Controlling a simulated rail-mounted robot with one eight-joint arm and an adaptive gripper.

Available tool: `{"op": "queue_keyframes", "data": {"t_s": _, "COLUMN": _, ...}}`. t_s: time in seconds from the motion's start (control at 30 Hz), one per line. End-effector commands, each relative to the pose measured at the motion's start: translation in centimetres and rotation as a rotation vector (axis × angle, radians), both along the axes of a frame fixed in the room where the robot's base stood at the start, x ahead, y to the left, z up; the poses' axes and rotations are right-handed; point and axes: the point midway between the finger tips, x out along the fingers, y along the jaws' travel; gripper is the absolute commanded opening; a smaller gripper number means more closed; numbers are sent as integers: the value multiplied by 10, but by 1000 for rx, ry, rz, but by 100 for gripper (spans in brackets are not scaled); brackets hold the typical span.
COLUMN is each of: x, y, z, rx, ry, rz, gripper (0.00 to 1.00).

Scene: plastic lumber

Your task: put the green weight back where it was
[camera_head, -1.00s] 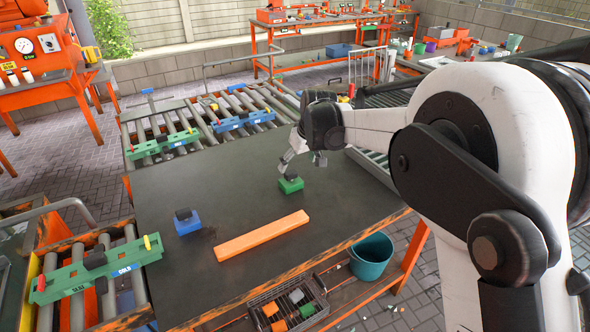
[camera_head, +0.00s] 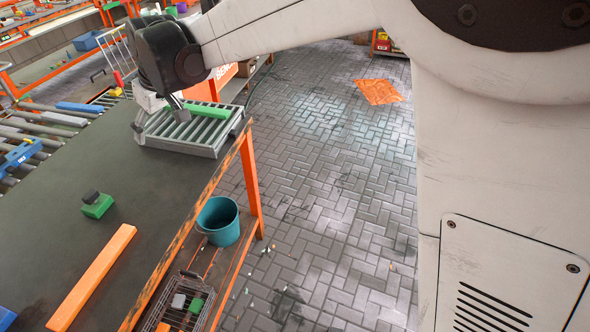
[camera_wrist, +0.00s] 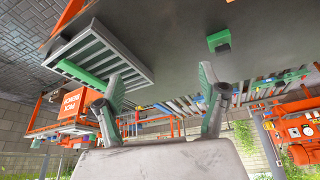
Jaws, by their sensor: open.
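The green weight (camera_head: 97,205), a green block with a dark knob on top, sits on the dark tabletop (camera_head: 60,235) near the far end of an orange bar. It also shows in the wrist view (camera_wrist: 219,42), beyond my right-hand finger. My gripper (camera_head: 156,118) is open, with nothing seen between its fingers. It is up beside the grey roller tray, well apart from the green weight. In the wrist view, my gripper (camera_wrist: 162,76) has its two fingers spread wide.
The grey roller tray (camera_head: 185,140), with a green bar (camera_head: 208,110) across it, stands at the table's right edge. The orange bar (camera_head: 92,277) lies on the table. A teal bucket (camera_head: 220,222) and a wire basket (camera_head: 165,310) are below its edge. Roller conveyors lie at left.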

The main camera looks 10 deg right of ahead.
Motion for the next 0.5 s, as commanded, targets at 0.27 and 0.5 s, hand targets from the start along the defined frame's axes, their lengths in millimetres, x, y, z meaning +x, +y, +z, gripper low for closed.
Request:
{"op": "queue_keyframes", "data": {"t_s": 0.27, "x": -29, "y": -134, "z": 41, "rx": 22, "ry": -30, "rz": -200, "gripper": 74}}
{"op": "queue_keyframes", "data": {"t_s": 0.5, "x": -73, "y": -233, "z": 55, "rx": 39, "ry": -58, "rz": -367, "gripper": 74}}
